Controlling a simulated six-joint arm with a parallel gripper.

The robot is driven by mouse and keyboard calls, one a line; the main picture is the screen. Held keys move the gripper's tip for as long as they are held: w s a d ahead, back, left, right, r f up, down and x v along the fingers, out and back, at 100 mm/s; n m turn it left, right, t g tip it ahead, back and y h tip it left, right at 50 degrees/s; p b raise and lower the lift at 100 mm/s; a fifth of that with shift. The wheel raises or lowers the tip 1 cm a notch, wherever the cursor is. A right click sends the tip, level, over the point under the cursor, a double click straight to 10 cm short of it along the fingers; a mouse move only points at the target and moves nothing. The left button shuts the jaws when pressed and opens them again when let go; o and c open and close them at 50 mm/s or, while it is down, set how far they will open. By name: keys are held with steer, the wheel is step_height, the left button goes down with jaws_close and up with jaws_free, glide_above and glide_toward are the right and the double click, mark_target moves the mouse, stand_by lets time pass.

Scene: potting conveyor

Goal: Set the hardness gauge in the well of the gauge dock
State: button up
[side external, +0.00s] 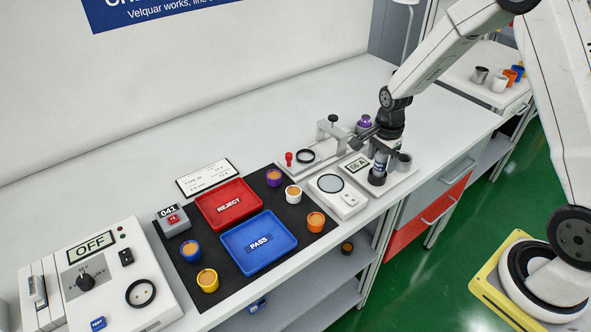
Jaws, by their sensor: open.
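My gripper (383,146) points down at the right of the bench and is open. Directly below it, between or just under its fingers, stands a dark upright cylinder with a blue label (379,169), which looks like the hardness gauge. A small display reading "66 A" (357,166) is just left of it. The pale plate (401,180) under these parts looks like the gauge dock. A grey round cup-like part (404,160) stands on its right side and may be the well. The gripper hides part of the gauge's top, and I cannot tell whether its base sits in a well.
A round-pan scale (330,184) is close left. Behind stand a clamp stand (333,135) and a purple-topped item (364,123). A black mat (247,278) holds a red REJECT tray (250,196), a blue PASS tray (283,229) and several filled cups. The back of the bench is clear.

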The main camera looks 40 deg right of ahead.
step_height(320, 180, up, 12)
steer(key=shift+f, duration=0.1)
stand_by(0.5)
stand_by(0.5)
steer(key=shift+s+a+n, duration=0.35)
steer(key=shift+a+n, duration=0.1)
steer(key=shift+n, duration=0.15)
steer(key=s+a+f+n+t, duration=0.2)
steer(key=s+a+n, duration=0.7)
steer(key=n, duration=0.7)
steer(key=s, duration=0.3)
steer(key=shift+f+n+t, duration=0.2)
steer(key=shift+n+t, duration=0.1)
steer(key=shift+n, duration=0.1)
